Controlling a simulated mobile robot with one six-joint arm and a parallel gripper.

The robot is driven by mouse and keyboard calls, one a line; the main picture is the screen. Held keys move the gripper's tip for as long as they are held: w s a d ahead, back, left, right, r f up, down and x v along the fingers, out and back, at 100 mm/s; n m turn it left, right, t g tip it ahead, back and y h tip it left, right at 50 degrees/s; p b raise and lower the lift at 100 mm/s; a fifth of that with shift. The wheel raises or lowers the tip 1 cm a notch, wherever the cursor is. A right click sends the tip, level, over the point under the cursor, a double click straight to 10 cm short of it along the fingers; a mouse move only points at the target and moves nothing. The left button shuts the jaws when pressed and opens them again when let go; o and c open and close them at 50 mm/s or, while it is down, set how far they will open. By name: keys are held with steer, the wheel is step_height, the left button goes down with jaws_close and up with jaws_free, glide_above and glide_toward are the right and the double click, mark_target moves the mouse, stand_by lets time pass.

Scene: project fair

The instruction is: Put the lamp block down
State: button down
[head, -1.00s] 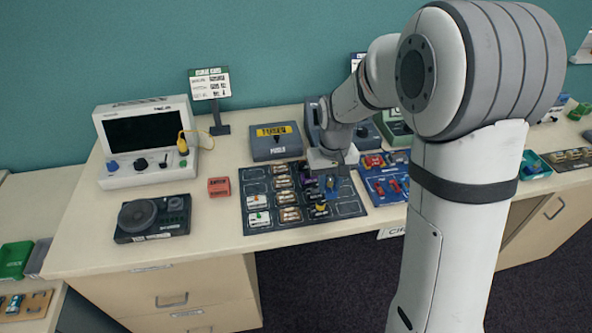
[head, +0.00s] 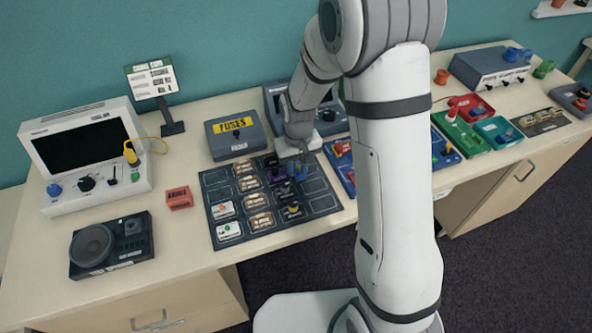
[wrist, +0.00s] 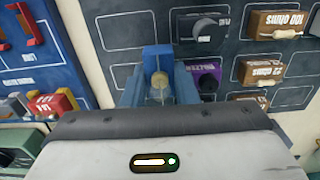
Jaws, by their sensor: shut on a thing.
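The lamp block (wrist: 157,62) is blue with a small clear, yellowish bulb. In the wrist view it sits between the two fingers of my gripper (wrist: 159,92), which is shut on it. In the head view my gripper (head: 293,164) is low over the right part of the dark mat (head: 318,207) with outlined slots, and the lamp block is small and partly hidden there. In the wrist view the mat (wrist: 112,58) lies beneath the block. I cannot tell whether the block touches the mat.
A purple block (wrist: 209,78) sits close right of my gripper; a dark block with a grey cylinder (wrist: 206,27) is beyond. Brown resistor blocks (wrist: 275,24) fill other slots. A blue board with red parts (wrist: 32,45) lies left. The fuses box (head: 235,136) stands behind the mat.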

mark_target(297, 169)
steer(key=shift+s+f, duration=0.1)
steer(key=shift+f, duration=1.15)
steer(key=shift+f, duration=0.1)
steer(key=shift+f, duration=0.15)
steer(key=c, duration=1.1)
jaws_free()
steer(key=shift+c, duration=0.2)
